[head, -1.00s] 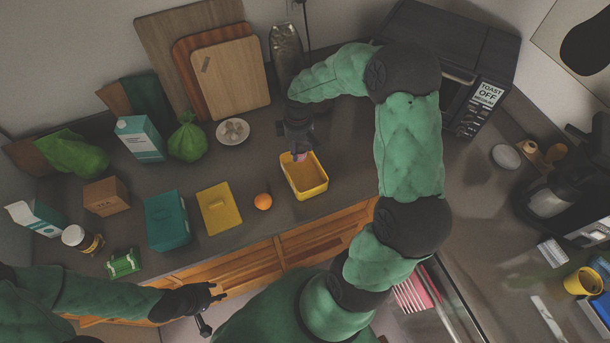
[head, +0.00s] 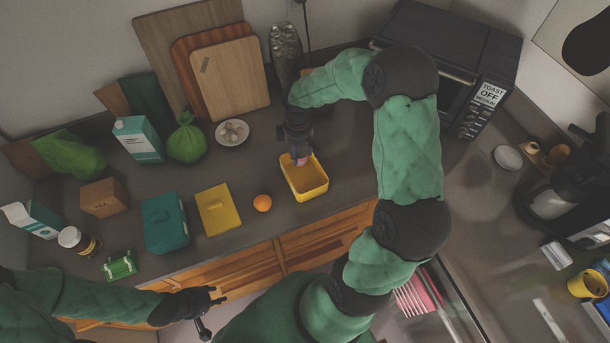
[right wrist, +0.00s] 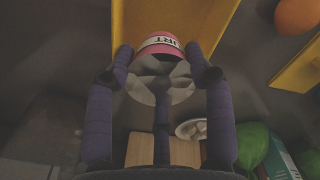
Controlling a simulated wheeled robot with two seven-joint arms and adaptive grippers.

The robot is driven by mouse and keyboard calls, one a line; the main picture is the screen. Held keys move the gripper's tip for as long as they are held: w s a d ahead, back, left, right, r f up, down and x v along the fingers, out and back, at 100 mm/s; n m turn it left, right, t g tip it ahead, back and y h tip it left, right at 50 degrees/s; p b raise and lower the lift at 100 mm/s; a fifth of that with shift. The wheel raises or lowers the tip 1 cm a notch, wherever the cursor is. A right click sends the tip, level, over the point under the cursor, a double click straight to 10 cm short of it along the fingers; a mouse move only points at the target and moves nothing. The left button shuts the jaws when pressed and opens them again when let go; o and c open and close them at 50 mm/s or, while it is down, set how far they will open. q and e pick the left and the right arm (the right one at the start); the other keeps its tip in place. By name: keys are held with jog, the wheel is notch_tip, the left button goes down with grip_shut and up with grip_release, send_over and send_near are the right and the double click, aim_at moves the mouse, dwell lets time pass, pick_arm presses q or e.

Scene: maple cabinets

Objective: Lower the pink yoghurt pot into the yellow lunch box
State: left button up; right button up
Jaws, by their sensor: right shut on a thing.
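The pink yoghurt pot (head: 300,161) is in my right gripper (head: 298,154), at the back end of the yellow lunch box (head: 319,190). In the right wrist view the fingers hold the pot (right wrist: 160,42), with its pink label and pale end showing. The yellow lunch box (right wrist: 208,22) lies beyond it. The box is open, and its visible floor is bare. I cannot tell how far the pot is above that floor. My left gripper (head: 215,308) is open and empty at the lower left, in front of the counter.
A yellow lid-like slab (head: 218,209) and an orange (head: 262,203) lie left of the box. A teal box (head: 166,222) stands further left. A plate (head: 232,133) is behind. The toaster oven (head: 450,65) stands at the back right. Counter right of the box is clear.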

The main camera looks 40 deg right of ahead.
jog(key=shift+f+b, duration=0.65)
jog(key=shift+f, duration=0.3)
dwell(0.6)
jog(key=o, duration=1.3)
notch_tip(320, 180, up, 12)
